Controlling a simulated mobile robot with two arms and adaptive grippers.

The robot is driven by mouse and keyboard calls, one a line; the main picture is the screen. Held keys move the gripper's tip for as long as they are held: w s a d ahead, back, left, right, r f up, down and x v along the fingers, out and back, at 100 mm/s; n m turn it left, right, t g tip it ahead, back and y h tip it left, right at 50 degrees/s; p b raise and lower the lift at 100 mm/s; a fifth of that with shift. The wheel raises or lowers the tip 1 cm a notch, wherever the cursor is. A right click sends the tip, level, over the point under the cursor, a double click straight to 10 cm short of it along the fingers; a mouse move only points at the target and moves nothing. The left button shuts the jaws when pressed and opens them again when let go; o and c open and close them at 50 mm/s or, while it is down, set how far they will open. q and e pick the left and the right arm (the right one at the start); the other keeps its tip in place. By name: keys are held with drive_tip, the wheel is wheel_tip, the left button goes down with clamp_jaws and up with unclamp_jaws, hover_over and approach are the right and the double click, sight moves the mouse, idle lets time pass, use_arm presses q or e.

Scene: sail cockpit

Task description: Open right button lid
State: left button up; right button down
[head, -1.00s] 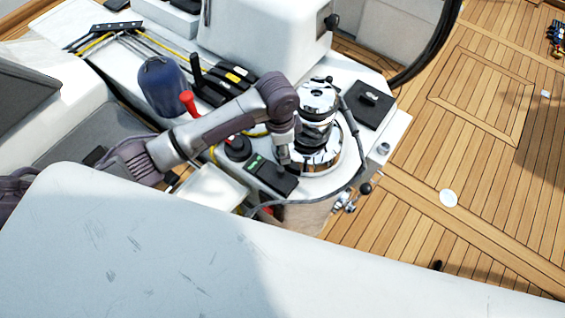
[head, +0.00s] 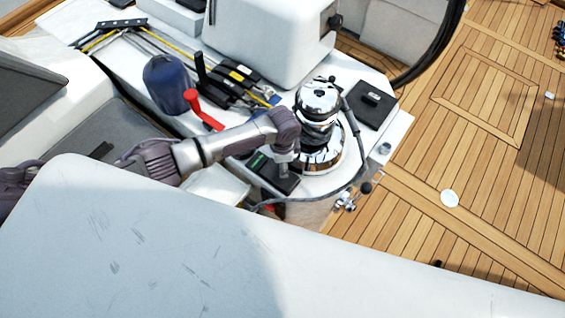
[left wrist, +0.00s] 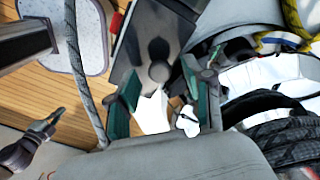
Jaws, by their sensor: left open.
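A black button panel (head: 266,172) with a green patch at its upper left lies on the white console beside the chrome winch. My left gripper (head: 282,170) points down at the panel's right part, partly covering it. In the left wrist view, my left gripper (left wrist: 161,74) is open, its teal-padded fingers spread. The dark panel (left wrist: 152,38) with a round raised knob (left wrist: 159,72) shows beyond and between the fingers. I cannot tell whether the fingers touch it. The lid's edge is not clear.
The chrome winch (head: 317,108) stands close right of my left gripper. A red handle (head: 205,112), a blue bag (head: 167,84) and black rope clutches (head: 238,78) are behind my arm. A grey cable (head: 352,135) curves around the winch. Wooden deck (head: 480,190) lies right.

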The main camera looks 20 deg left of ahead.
use_arm(q)
drive_tip(key=shift+f, duration=0.3)
clamp_jaws()
idle(0.4)
